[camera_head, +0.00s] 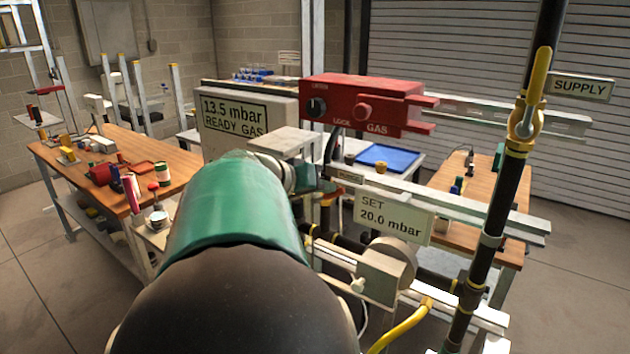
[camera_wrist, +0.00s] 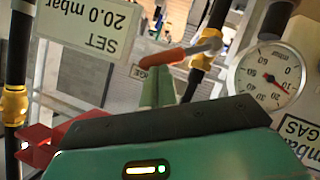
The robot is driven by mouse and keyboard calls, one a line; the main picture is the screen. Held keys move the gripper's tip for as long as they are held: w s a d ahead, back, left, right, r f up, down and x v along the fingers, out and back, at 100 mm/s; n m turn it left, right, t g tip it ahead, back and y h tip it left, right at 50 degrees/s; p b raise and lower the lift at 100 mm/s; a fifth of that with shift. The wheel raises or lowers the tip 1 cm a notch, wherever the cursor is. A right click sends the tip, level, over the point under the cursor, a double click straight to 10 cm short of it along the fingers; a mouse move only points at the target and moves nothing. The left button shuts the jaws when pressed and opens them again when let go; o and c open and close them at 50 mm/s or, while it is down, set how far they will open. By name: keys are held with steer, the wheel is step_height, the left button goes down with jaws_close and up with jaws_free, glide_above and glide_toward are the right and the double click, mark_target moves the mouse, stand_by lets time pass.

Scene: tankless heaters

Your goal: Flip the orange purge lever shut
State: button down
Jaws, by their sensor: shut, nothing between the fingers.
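The orange purge lever (camera_wrist: 166,57) lies nearly level across the upper middle of the wrist view, with a silver end at right. In the head view the lever (camera_head: 330,197) shows only as a small orange piece beside my arm. My gripper (camera_wrist: 157,80) is shut and empty, its green fingertips right at the lever's orange handle. I cannot tell whether they touch it. In the head view my gripper (camera_head: 320,187) is mostly hidden behind my green wrist. A small PURGE label (camera_head: 349,177) is beside the lever.
A red gas box (camera_head: 365,104) overhangs the lever. The READY GAS panel (camera_head: 248,122) is left, the SET 20.0 mbar plate (camera_head: 393,217) right. A pressure gauge (camera_wrist: 269,78) is close by. A black supply pipe with a yellow lever (camera_head: 537,80) stands at right.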

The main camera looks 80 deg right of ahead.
steer(key=shift+s+a+f+m+t+h, duration=0.3)
steer(key=shift+s+f+m+t, duration=0.4)
steer(key=shift+s+m+t, duration=0.15)
steer(key=shift+s+a+f+m+t, duration=0.15)
steer(key=shift+s+f+m+t, duration=0.15)
steer(key=shift+f, duration=0.25)
steer(key=shift+s+a+f+m+t, duration=0.15)
steer(key=shift+f+m+t, duration=0.2)
steer(key=shift+f, duration=0.2)
steer(key=shift+d, duration=0.1)
